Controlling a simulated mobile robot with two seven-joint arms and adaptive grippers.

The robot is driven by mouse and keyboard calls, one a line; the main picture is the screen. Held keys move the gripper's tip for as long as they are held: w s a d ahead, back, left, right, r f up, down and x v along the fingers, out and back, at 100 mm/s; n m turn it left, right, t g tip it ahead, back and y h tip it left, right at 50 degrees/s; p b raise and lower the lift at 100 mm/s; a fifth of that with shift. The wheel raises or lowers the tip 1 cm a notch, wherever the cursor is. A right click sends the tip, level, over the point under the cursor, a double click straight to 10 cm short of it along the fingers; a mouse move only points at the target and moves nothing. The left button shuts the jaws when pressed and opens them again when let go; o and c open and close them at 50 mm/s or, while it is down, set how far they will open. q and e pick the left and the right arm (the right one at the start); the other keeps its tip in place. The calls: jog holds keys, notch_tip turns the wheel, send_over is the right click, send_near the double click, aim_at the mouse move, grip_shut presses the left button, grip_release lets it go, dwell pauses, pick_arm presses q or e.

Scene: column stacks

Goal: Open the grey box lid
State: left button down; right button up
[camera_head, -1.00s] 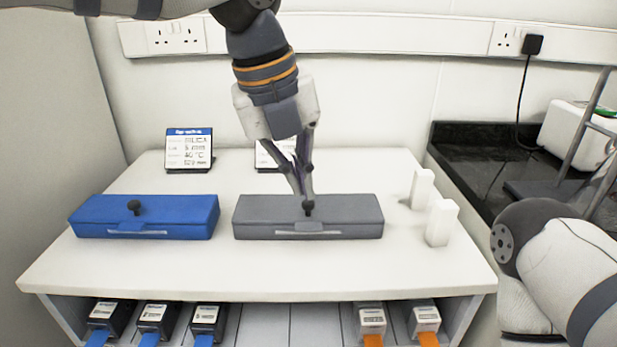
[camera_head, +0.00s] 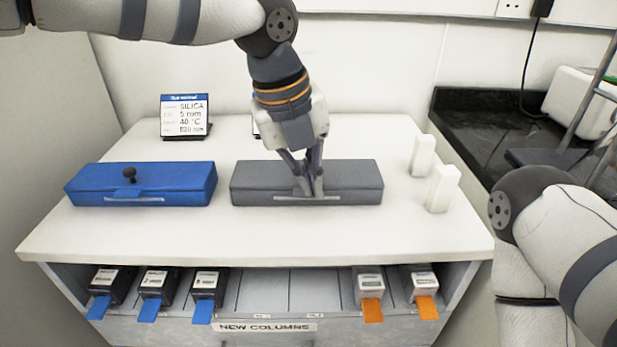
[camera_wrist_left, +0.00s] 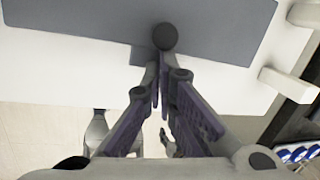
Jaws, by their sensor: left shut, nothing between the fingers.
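The grey box (camera_head: 345,182) lies on the white bench top with its lid down, beside a blue box (camera_head: 185,183). Its dark round knob (camera_wrist_left: 165,37) shows in the left wrist view, just beyond my fingertips; in the head view it is hidden behind my fingers. My left gripper (camera_head: 309,191) is shut and empty, pointing down at the middle of the box's front edge. Its fingers also show in the left wrist view (camera_wrist_left: 158,72), close to the knob; I cannot tell whether they touch it. My right gripper is out of view.
Two white blocks (camera_head: 423,156) (camera_head: 442,189) stand right of the grey box. A label stand (camera_head: 185,117) is behind the blue box, and another is mostly hidden by my left arm. Several cartridges (camera_head: 157,283) sit in the shelf below. The bench front is clear.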

pick_arm(q)
jog(key=shift+w+r+g, duration=0.1)
jog(key=shift+w+g, duration=0.05)
jog(key=shift+g, duration=0.45)
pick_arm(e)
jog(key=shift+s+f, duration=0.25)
pick_arm(q)
jog(key=shift+r, duration=0.1)
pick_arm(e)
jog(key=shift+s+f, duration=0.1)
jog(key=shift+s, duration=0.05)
pick_arm(q)
jog(key=shift+w+r+g+b, duration=0.2)
jog(key=shift+g+b, duration=0.2)
jog(key=shift+g, duration=0.3)
jog(key=shift+r, duration=0.2)
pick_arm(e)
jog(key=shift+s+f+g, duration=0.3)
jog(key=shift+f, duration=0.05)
